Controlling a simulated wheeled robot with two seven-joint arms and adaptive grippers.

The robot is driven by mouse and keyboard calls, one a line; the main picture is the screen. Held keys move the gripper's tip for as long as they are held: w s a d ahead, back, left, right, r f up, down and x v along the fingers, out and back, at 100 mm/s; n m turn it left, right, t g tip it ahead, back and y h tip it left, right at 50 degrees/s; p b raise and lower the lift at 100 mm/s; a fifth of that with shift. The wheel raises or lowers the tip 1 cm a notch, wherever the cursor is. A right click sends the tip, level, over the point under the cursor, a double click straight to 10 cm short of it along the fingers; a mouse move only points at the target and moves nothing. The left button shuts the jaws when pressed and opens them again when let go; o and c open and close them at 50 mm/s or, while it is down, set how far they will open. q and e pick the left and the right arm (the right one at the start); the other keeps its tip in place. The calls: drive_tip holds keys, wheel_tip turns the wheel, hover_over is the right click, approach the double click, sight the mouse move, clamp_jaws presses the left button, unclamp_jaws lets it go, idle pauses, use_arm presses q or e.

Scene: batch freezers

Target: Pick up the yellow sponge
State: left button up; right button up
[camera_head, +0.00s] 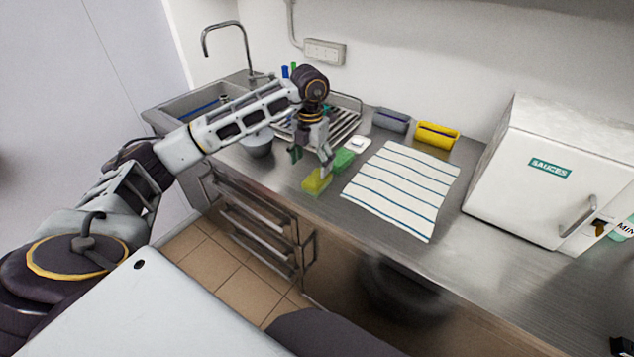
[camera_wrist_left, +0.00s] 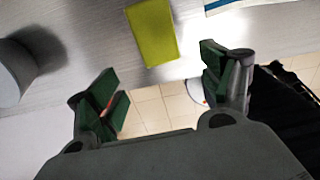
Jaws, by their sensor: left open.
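The yellow sponge (camera_head: 316,181) lies on the steel counter near its front edge, left of the striped cloth. It also shows in the left wrist view (camera_wrist_left: 153,32), top middle, ahead of the gap between the fingers. My left gripper (camera_head: 311,160) hangs over the counter just above and behind the sponge, and one finger covers part of it in the head view. In the left wrist view my left gripper (camera_wrist_left: 160,82) is open and empty, its green-padded fingers wide apart. My right gripper is not in view.
A green sponge (camera_head: 344,159) and a small white dish (camera_head: 358,144) lie behind it. A grey bowl (camera_head: 257,145) stands to the left. The striped cloth (camera_head: 405,190) lies to the right, before the white sauces box (camera_head: 545,190). Yellow (camera_head: 437,136) and grey (camera_head: 391,121) bins stand by the wall.

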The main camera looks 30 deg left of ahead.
sight(313, 183)
use_arm(q)
wheel_tip(313, 183, down, 4)
drive_tip(key=shift+r, duration=0.2)
drive_tip(key=shift+f, duration=0.15)
drive_tip(key=shift+w+f, duration=0.1)
drive_tip(key=shift+f, duration=0.25)
wheel_tip(313, 183, down, 4)
drive_tip(key=shift+w+r+p, duration=0.15)
drive_tip(key=shift+r+p, duration=0.05)
drive_tip(key=shift+p, duration=0.3)
drive_tip(key=shift+f, duration=0.35)
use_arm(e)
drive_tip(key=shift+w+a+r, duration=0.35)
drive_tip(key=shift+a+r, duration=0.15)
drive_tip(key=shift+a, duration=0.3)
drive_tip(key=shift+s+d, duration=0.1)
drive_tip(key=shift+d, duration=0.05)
